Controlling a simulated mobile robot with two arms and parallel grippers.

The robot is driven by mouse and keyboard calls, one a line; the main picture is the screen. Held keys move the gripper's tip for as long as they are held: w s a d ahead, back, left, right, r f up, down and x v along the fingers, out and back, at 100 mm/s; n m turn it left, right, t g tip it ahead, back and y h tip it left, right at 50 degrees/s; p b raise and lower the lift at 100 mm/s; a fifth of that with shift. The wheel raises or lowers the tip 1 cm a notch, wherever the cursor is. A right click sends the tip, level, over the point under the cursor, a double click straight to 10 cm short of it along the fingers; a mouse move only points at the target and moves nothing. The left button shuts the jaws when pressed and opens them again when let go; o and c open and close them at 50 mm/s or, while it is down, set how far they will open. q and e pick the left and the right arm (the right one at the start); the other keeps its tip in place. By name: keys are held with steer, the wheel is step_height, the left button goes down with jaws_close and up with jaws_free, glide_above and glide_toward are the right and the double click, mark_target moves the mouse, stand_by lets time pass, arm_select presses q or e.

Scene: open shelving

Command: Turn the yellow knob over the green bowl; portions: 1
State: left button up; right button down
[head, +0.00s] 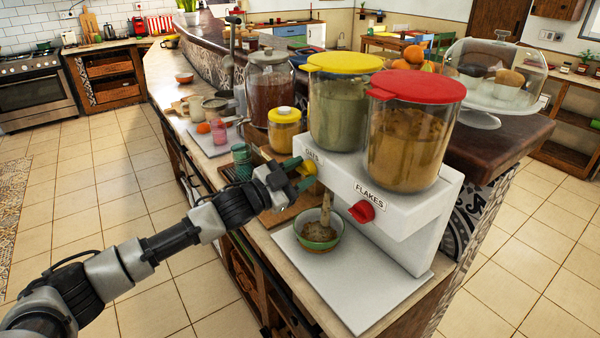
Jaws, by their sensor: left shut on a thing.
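A white dispenser (425,230) holds a jar with a yellow lid (345,63) and a jar with a red lid. The yellow knob (310,168) sits on its front under a partly covered label. My left gripper (305,175) is shut on the yellow knob, its green-tipped fingers around it. The green bowl (318,246) stands upright on the dispenser's pale base, below the knob. A brownish stream (326,208) comes down into the bowl, and brown grain lies inside. My right gripper is not in view.
A red knob (361,211) labelled FLAKES sits right of the bowl. Behind my gripper stand green cups (241,160), a yellow-lidded jar (284,130) and a large glass jar (270,85). A glass-domed cake stand (497,75) is at the back right.

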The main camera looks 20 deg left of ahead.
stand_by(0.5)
arm_select(q)
steer(key=o, duration=0.9)
steer(key=shift+a, duration=0.1)
steer(key=shift+b+v, duration=1.55)
steer(key=shift+v, duration=3.85)
steer(key=shift+f, duration=0.15)
